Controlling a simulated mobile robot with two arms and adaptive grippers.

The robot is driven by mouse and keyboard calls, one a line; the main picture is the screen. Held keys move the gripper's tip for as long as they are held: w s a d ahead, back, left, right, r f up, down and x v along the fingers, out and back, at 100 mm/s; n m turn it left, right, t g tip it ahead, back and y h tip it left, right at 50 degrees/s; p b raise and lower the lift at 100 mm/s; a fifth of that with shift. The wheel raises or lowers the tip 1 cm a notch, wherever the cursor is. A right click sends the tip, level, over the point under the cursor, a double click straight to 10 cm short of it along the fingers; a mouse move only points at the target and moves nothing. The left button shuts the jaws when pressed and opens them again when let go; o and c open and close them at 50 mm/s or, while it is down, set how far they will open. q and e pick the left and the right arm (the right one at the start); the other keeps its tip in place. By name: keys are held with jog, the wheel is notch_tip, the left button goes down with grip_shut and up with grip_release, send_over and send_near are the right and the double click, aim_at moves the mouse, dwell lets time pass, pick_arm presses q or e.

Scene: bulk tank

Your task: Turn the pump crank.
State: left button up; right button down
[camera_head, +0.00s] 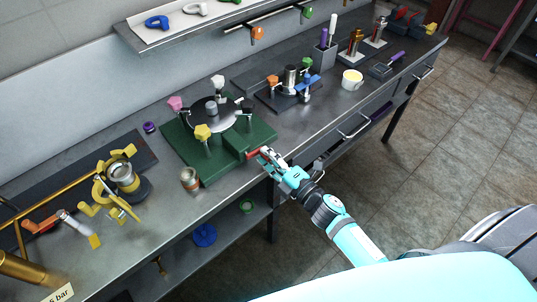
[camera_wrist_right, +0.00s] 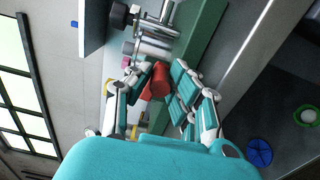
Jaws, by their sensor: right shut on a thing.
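My right gripper (camera_head: 274,160) reaches in from the lower right to the front edge of the bench. It is shut on a red handle (camera_head: 253,153) at the front right of a green base plate (camera_head: 183,143). In the right wrist view, the red handle (camera_wrist_right: 157,84) lies between the fingers of the right gripper (camera_wrist_right: 167,82), beside the green base's edge. On the green base stands a round dark plate with pink, white and yellow knobs around it. I cannot tell from the pictures whether the red handle is the pump crank. My left gripper is out of view.
Left on the bench are a yellow clamp-like fixture (camera_head: 110,205), a brass pipe and an orange lever (camera_head: 41,224). A small can (camera_head: 190,179) stands left of the green base. A white cup (camera_head: 352,79) stands further right. Open floor lies in front of the bench.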

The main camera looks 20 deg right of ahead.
jog(key=shift+f+m, duration=0.25)
jog(key=shift+m, duration=0.15)
jog(key=c, duration=1.2)
grip_release()
jog(key=v, duration=1.2)
jog(key=shift+r, duration=0.1)
